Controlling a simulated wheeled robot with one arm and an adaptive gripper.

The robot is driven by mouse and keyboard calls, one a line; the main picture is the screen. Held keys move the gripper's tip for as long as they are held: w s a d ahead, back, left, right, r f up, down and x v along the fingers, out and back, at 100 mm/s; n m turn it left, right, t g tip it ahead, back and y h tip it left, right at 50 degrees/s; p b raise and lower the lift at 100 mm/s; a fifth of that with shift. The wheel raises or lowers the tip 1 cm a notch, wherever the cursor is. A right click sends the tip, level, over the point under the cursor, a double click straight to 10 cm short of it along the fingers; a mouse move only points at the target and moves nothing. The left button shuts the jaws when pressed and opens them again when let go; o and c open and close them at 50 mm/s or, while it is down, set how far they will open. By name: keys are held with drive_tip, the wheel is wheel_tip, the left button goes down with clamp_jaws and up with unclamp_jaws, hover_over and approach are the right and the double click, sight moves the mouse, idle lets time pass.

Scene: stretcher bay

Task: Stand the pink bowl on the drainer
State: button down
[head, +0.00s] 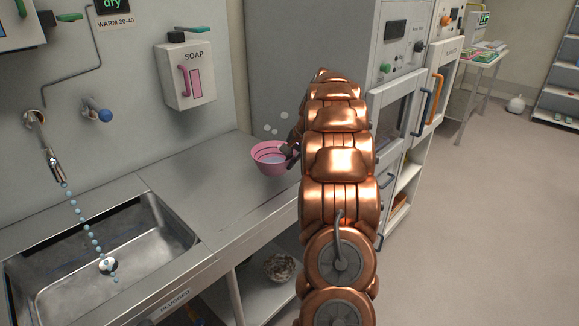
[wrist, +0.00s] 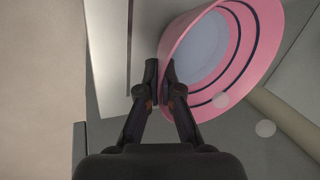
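The pink bowl (head: 269,165) is over the back right of the steel surface beside the sink, roughly upright, with pale liquid or foam inside. I cannot tell whether its base touches the surface. My gripper (head: 290,151) is at the bowl's right side, partly hidden by my copper arm. In the wrist view, the fingers (wrist: 163,88) are closed together at the rim of the bowl (wrist: 255,60), with the pink wall between them. The flat steel drainer surface (head: 215,205) lies between the sink and the bowl, and is bare there.
The sink (head: 130,245) is at the lower left under a dripping tap (head: 55,165). A soap dispenser (head: 188,75) hangs on the wall behind. A tall grey cabinet (head: 285,60) and machines (head: 405,75) stand close behind and right. Bubbles float above the bowl.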

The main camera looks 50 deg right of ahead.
drive_tip(key=shift+w+d, duration=0.55)
drive_tip(key=shift+w, duration=0.05)
drive_tip(key=shift+w+d, duration=0.1)
drive_tip(key=shift+w, duration=0.05)
drive_tip(key=shift+f+p, duration=0.75)
drive_tip(key=shift+f, duration=1.1)
drive_tip(key=c, duration=1.3)
unclamp_jaws()
drive_tip(key=shift+f, duration=0.1)
drive_tip(key=b+v, duration=0.2)
drive_tip(key=v, duration=1)
